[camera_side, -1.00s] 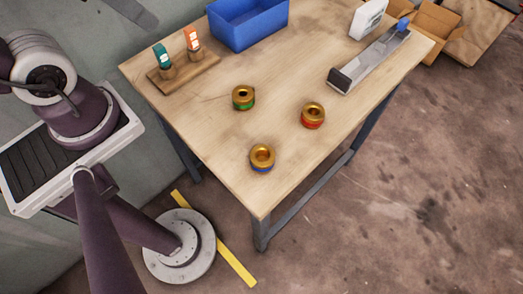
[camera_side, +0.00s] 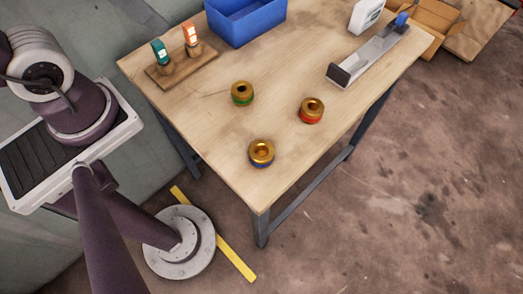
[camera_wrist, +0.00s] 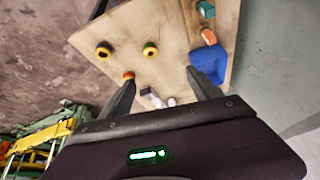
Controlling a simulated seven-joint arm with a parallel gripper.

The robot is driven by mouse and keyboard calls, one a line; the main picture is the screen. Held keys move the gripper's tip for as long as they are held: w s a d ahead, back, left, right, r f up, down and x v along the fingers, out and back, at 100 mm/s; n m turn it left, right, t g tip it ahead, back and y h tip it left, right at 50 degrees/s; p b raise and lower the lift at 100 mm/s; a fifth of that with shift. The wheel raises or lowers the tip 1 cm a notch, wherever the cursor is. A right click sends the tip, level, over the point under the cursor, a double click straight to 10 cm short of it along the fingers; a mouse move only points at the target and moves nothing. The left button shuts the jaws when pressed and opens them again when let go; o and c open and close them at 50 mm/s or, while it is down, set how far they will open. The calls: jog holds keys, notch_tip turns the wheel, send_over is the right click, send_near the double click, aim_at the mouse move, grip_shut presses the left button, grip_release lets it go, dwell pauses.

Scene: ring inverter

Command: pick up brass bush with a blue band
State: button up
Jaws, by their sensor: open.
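The brass bush with a blue band (camera_side: 261,152) stands upright on the wooden table near its front corner. In the wrist view it is the leftmost bush (camera_wrist: 103,50), and its band is hard to make out there. A brass bush with a green band (camera_side: 242,93) and one with a red band (camera_side: 311,110) stand apart from it. In the wrist view my gripper (camera_wrist: 161,76) is open with nothing between its fingers, well away from the bushes. My gripper is outside the side view.
A blue bin (camera_side: 246,22) stands at the table's back. A wooden block (camera_side: 183,70) with teal and orange items is at the left. A grey metal fixture (camera_side: 370,55) and a white bottle (camera_side: 366,15) are at the right. The table around the bushes is clear.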

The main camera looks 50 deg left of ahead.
jog(key=w+d+f+m+g, duration=0.2)
jog(key=w+d+f+m, duration=0.3)
jog(key=m, duration=0.6)
jog(key=m+g, duration=0.3)
jog(key=m, duration=1.6)
send_near(262, 151)
jog(key=shift+s+d, duration=0.45)
notch_tip(262, 151, down, 7)
jog(key=shift+f, duration=0.15)
grip_shut()
